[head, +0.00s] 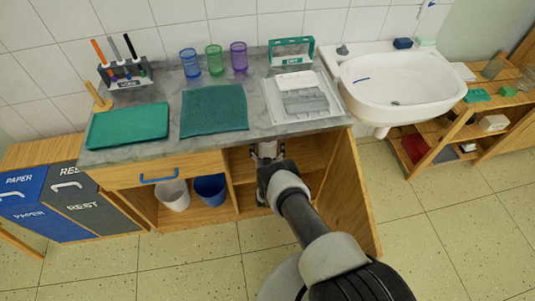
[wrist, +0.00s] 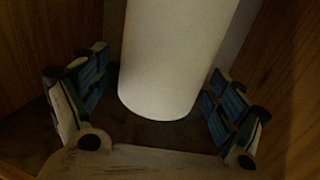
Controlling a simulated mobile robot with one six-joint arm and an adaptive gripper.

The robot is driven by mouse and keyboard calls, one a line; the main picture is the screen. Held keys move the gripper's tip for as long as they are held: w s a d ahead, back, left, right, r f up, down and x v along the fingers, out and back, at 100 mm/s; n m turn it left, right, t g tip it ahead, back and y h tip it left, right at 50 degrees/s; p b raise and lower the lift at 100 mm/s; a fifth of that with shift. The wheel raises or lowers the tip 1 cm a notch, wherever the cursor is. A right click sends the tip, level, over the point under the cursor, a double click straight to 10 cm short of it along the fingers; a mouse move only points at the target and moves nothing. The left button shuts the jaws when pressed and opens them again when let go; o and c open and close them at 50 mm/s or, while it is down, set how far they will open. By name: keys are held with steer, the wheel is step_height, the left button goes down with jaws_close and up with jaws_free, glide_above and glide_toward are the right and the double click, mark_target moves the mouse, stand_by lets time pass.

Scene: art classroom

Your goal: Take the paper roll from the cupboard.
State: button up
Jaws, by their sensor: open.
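The paper roll (wrist: 175,55) is a white cylinder standing inside the cupboard, seen large in the wrist view. In the head view a small pale part of it (head: 268,149) seems to show just past my gripper, under the counter. My gripper (wrist: 157,100) is open, with one blue-padded finger to each side of the roll's lower end. A gap shows between the fingers and the roll, so they do not look to be touching it. In the head view my arm reaches into the open cupboard compartment (head: 310,152) and hides much of it.
Wooden cupboard walls (wrist: 285,60) stand close on both sides. The counter (head: 260,117) above holds a teal cloth, a tray and several cups. A white bin (head: 173,195) and a blue bin (head: 210,190) stand in the left compartment. A sink (head: 400,85) is at the right.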

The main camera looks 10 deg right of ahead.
steer(key=shift+w+d, duration=0.15)
steer(key=shift+w, duration=0.55)
steer(key=shift+c, duration=0.4)
steer(key=c, duration=1.5)
